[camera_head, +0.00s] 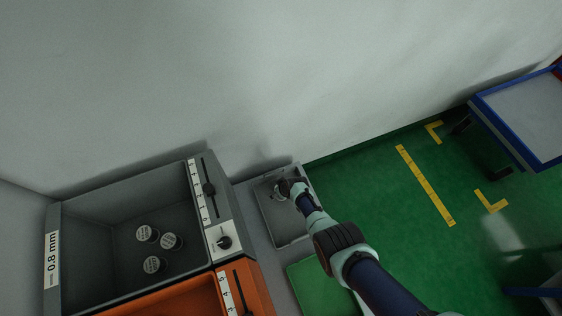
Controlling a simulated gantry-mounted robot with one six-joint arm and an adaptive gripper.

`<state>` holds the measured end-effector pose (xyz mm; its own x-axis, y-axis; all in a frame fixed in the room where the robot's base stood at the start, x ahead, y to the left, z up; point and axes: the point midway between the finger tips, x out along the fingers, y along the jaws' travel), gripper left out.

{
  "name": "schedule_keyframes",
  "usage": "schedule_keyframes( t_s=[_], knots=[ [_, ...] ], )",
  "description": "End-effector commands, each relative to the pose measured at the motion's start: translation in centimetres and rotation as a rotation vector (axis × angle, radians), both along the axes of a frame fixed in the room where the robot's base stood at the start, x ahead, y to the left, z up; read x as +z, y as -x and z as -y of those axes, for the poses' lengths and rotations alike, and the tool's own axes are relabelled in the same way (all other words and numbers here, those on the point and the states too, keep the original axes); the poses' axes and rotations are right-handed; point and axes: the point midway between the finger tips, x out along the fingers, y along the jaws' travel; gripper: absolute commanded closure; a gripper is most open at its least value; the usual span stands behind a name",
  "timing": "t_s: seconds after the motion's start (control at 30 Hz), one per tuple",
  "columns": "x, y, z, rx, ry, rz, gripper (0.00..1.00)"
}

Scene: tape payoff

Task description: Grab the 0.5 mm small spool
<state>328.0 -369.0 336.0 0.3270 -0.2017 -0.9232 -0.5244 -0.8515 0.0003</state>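Three small grey spools with pale tops, such as the middle one (171,241), stand in a grey bin (115,205) at lower left. The bin's label reads "0.8 mm". No 0.5 mm label is in view. An orange bin (170,300) is cut off by the bottom edge, and its inside is mostly hidden. My gripper (281,192) is over a shallow grey tray (287,229), right of the bins. It is small and dark here; I cannot tell whether its fingers are open or hold anything.
Slider and knob panels (224,242) line the bins' right side. A green surface (318,286) lies in front of the tray. A blue-framed cart (525,115) stands at far right. Green floor (385,190) with yellow markings is clear between. A pale wall (280,80) closes the back.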

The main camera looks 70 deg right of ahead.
Motion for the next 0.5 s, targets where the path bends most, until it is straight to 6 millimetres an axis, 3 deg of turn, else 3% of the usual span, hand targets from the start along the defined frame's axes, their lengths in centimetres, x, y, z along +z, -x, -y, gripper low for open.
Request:
schedule_keyframes(
  t_s=[0.27, 0.5],
  knots=[
    [-0.38, -0.14, 0.07, 0.0, -0.001, -0.001, 0.18],
    [-0.38, -0.13, 0.05, 0.0, -0.001, -0.001, 0.57]
  ],
)
